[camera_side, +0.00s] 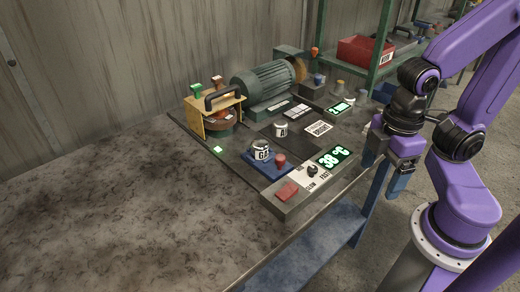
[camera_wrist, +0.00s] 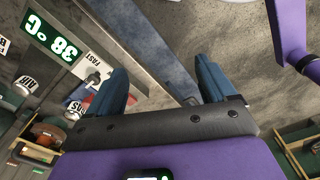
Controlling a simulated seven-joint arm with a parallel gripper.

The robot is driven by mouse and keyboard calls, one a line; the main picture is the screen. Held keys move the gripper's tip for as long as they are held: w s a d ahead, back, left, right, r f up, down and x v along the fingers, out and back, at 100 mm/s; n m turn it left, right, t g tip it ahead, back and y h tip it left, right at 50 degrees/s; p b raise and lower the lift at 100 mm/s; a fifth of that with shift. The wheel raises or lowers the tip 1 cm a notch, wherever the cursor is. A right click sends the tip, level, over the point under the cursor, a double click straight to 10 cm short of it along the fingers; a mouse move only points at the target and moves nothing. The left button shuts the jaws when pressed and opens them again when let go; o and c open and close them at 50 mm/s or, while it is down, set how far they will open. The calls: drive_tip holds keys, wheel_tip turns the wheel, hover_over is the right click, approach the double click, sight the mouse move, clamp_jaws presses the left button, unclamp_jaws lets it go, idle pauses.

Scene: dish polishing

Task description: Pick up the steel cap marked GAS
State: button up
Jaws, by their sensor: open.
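The steel cap marked GAS (camera_side: 261,151) is a small, short cylinder with a white label, standing on a blue pad (camera_side: 262,168) on the bench panel. In the wrist view the GAS cap (camera_wrist: 75,109) is at the left, partly hidden beside one finger. A similar cap with a label starting with A (camera_side: 281,129) stands behind it; it reads AIR in the wrist view (camera_wrist: 26,86). My gripper (camera_side: 388,172) is off the bench's right edge, well to the right of both caps. In the wrist view its two blue fingers (camera_wrist: 160,78) are wide apart with nothing between them.
A red knob (camera_side: 280,160) stands close to the GAS cap. The control box with a green 38 °C display (camera_side: 333,156) and a dial lies between it and my gripper. A motor (camera_side: 264,83) and wooden rack (camera_side: 214,115) stand behind. The bench's left front is clear.

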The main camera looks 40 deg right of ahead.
wheel_tip(320, 180, up, 5)
drive_tip(key=n, duration=0.3)
hover_over(261, 142)
drive_tip(key=f, duration=1.1)
drive_tip(key=shift+w+a+f, duration=0.1)
drive_tip(key=shift+a+f, duration=0.15)
drive_tip(key=shift+f, duration=0.05)
drive_tip(key=shift+d+f, duration=0.2)
drive_tip(key=shift+f, duration=2.4)
drive_tip(key=c, duration=1.3)
drive_tip(key=shift+r, duration=0.15)
